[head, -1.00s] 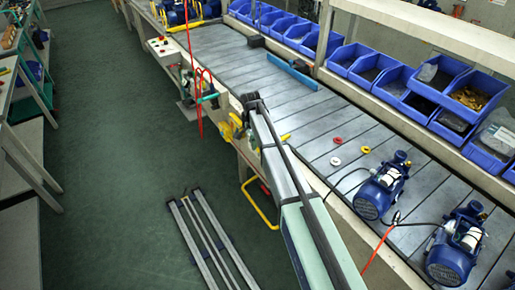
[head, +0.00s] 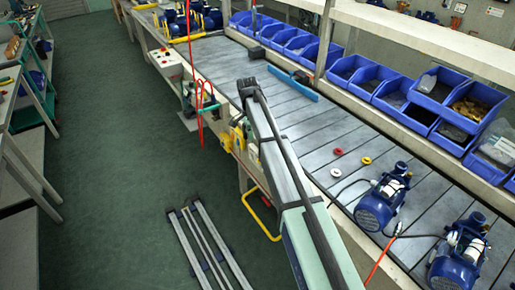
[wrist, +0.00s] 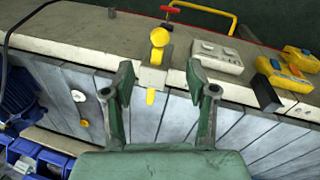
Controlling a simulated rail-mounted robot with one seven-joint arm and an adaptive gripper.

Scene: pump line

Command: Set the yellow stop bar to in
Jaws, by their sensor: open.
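A yellow piece with a round knob (wrist: 159,38), which looks like the stop bar, sits on the pale edge of the line in the wrist view. A yellow tip (wrist: 150,97) below it shows over the slatted bed; the stretch between is a grey metal block. My gripper (wrist: 161,78) is open and empty, its two green-grey fingers to the left and right of this line. The fingers look apart from the yellow piece, but I cannot tell their height above it. In the head view my arm hides most of this spot.
A white switch box (wrist: 216,58) and yellow controls (wrist: 299,60) lie right of the gripper. A red handle (wrist: 170,11) and yellow rail (wrist: 228,16) are beyond the edge. Blue pumps (head: 382,200) and bins (head: 440,90) stand along the line.

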